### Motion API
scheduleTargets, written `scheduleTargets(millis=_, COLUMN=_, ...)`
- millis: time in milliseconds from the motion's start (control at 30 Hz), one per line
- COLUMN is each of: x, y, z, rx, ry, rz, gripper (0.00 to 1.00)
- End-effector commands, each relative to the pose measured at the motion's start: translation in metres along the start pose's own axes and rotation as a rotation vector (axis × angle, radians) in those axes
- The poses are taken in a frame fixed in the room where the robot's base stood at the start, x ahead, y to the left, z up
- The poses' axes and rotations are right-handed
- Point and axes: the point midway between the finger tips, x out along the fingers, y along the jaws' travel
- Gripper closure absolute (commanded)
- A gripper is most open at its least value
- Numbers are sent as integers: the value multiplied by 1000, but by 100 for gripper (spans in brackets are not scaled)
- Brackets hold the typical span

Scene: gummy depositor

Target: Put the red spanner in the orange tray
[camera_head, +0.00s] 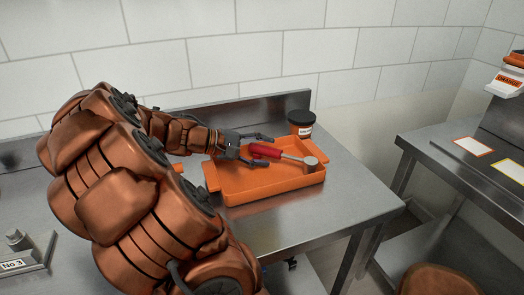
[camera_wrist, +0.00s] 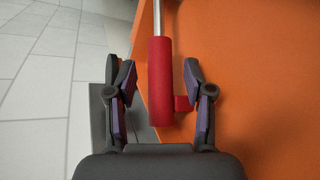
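The red spanner (camera_head: 266,151) has a thick red handle and a thin metal shaft ending in a round grey head. It shows over the orange tray (camera_head: 262,195), its head near the tray's right side. I cannot tell whether it rests on the tray floor. In the wrist view the red handle (camera_wrist: 161,80) lies between the fingers of my gripper (camera_wrist: 160,70), with a gap on each side. The orange tray (camera_wrist: 250,70) fills the right of that view. My gripper (camera_head: 265,153) is open around the handle end in the head view, not closed on it.
The steel table (camera_head: 345,185) is bare to the tray's right. A "No 3" holder (camera_head: 20,262) sits at lower left. Another steel counter (camera_head: 455,155) with framed cards stands at right, across a gap.

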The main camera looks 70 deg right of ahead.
Motion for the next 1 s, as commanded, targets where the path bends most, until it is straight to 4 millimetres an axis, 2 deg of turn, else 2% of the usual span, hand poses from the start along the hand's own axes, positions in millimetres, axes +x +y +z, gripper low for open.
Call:
scheduleTargets(millis=267, x=-1, y=2, z=1, rx=0, ry=0, rz=0, gripper=48)
scheduleTargets(millis=367, x=-8, y=2, z=0, rx=1, ry=2, rz=1, gripper=48)
scheduleTargets(millis=800, x=-88, y=1, z=-1, rx=0, ry=5, rz=1, gripper=48)
scheduleTargets(millis=1000, x=-112, y=2, z=0, rx=1, ry=5, rz=1, gripper=48)
